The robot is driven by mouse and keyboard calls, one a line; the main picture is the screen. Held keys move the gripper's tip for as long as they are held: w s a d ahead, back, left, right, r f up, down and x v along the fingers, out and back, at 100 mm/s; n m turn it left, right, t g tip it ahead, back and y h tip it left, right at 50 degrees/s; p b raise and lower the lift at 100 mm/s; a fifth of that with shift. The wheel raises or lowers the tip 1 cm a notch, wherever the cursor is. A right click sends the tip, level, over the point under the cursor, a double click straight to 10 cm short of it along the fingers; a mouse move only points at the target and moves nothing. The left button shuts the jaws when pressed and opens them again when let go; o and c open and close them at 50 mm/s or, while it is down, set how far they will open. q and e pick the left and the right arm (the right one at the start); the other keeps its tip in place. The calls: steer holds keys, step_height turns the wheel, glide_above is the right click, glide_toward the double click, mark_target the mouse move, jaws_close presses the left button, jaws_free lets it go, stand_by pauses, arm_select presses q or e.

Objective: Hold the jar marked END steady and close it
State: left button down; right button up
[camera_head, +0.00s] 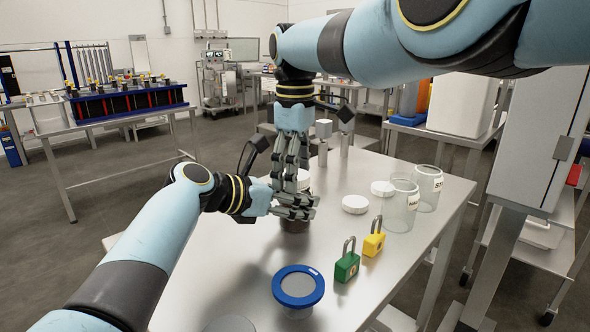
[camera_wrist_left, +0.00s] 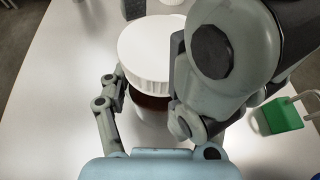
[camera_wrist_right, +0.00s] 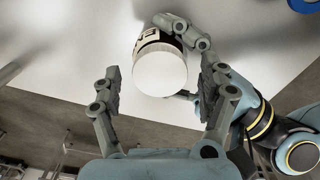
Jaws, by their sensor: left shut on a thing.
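The jar (camera_head: 294,226) with dark contents stands upright on the steel table, a white lid (camera_head: 303,176) on its top. In the right wrist view, part of its label (camera_wrist_right: 148,38) shows beside the lid (camera_wrist_right: 160,74); the lettering is only partly readable. My left gripper (camera_head: 300,206) is shut around the jar body, below the lid; the left wrist view shows the dark jar (camera_wrist_left: 150,101) between its fingers. My right gripper (camera_head: 291,180) points down from above, its fingers open on either side of the lid. I cannot tell whether the lid is fully seated.
Two white lids (camera_head: 355,204) (camera_head: 382,188) and two clear jars (camera_head: 400,207) (camera_head: 428,187) stand to the right. A green padlock (camera_head: 347,264), a yellow padlock (camera_head: 374,240) and a blue-rimmed container (camera_head: 298,287) are nearer the front. The table's left part is clear.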

steer(key=shift+r, duration=4.05)
arm_select(q)
steer(key=shift+c, duration=0.9)
jaws_free()
arm_select(e)
steer(key=shift+a, duration=0.1)
steer(key=shift+f, duration=0.1)
arm_select(q)
steer(key=v, duration=1.2)
